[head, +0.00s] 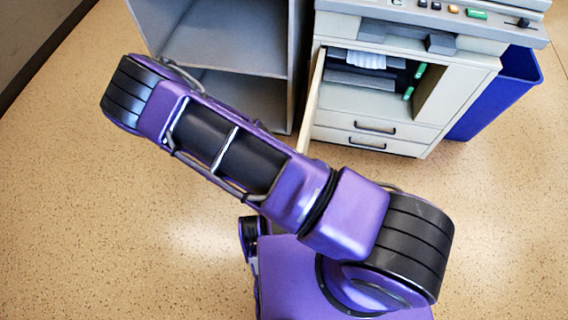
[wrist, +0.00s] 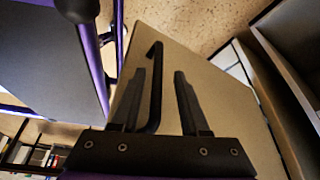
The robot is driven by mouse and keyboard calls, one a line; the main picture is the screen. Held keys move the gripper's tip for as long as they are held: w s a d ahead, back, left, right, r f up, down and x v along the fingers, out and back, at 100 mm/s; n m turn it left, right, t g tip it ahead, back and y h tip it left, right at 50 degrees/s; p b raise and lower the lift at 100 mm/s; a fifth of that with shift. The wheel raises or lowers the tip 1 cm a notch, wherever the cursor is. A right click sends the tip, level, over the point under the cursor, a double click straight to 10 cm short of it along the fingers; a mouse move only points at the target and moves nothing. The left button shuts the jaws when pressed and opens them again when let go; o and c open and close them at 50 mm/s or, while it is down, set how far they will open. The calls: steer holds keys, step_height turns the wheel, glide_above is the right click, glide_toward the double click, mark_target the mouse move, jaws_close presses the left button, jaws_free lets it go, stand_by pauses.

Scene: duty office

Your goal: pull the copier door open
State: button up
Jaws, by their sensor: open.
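The copier (head: 468,84) stands at the top right of the head view. Its door (head: 314,100) stands swung out from the front, seen nearly edge-on, and the compartment behind it shows. In the wrist view the door (wrist: 215,95) is a tan panel with a black bar handle (wrist: 154,75). My gripper (wrist: 159,71) is open, with the handle between its two fingers, nearer the left one. I cannot tell whether a finger touches the handle. In the head view my gripper is hidden.
A grey open shelf unit (head: 291,60) stands left of the copier, close to the door. Two drawers with dark handles (head: 375,128) lie below the compartment. A blue bin (head: 502,90) stands to the right. The speckled floor (head: 90,230) is clear at left.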

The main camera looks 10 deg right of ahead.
steer(key=shift+r, duration=0.1)
steer(key=p+v, duration=0.3)
steer(key=v, duration=1.4)
steer(key=shift+p, duration=0.3)
steer(key=shift+r, duration=0.15)
